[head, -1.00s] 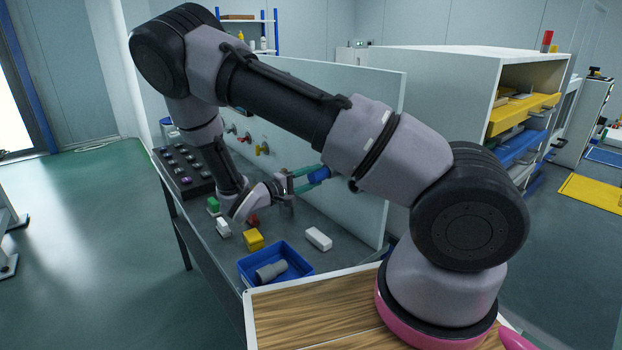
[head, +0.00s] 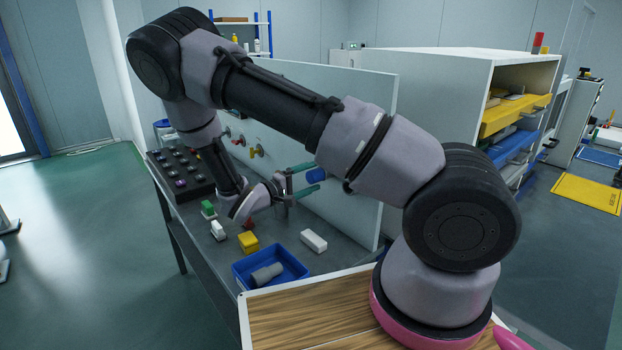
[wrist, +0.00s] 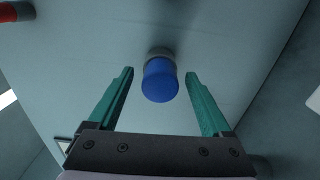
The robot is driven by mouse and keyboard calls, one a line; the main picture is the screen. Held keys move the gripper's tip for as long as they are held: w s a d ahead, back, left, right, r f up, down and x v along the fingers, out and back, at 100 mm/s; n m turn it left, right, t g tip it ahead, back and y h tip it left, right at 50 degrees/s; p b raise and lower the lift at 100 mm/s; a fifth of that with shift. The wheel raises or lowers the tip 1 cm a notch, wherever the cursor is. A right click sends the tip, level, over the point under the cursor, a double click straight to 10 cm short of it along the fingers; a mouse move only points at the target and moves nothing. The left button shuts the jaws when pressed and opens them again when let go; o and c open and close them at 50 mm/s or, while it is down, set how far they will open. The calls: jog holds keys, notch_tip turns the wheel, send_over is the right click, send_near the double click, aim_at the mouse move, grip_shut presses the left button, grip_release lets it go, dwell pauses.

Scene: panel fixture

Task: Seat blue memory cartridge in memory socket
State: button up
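The blue memory cartridge (head: 315,175) is at the white upright panel (head: 345,150), beside my gripper. In the wrist view the cartridge (wrist: 160,84) is a blue cylinder standing out from a round grey socket (wrist: 159,53) on the panel. Its far end meets the socket; how deep it sits is hidden. My gripper (wrist: 159,74) is open. Its two green fingers stand left and right of the cartridge, with a clear gap on each side. In the head view my gripper (head: 316,177) shows the fingers spread above and below the cartridge.
Several coloured fittings (head: 256,152) stick out of the panel farther back. On the bench are a black rack (head: 180,172), a green block (head: 208,208), a yellow block (head: 248,243), a white block (head: 313,241) and a blue bin (head: 290,277) holding a grey piece.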

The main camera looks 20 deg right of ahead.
jog(key=v, duration=1.1)
jog(key=s+d+r+m+y, duration=0.3)
jog(key=s+r+y, duration=0.3)
jog(key=r, duration=0.5)
jog(key=s+d+r+m+y, duration=0.3)
jog(key=s+r+y, duration=0.3)
jog(key=r, duration=0.4)
jog(key=s+d+r+m+y, duration=0.3)
jog(key=s+d+r+y, duration=0.2)
jog(key=r, duration=0.6)
jog(key=shift+s+r+y, duration=0.3)
jog(key=shift+s+y, duration=0.15)
jog(key=shift+y, duration=0.35)
jog(key=shift+d, duration=0.15)
jog(key=shift+c, duration=0.3)
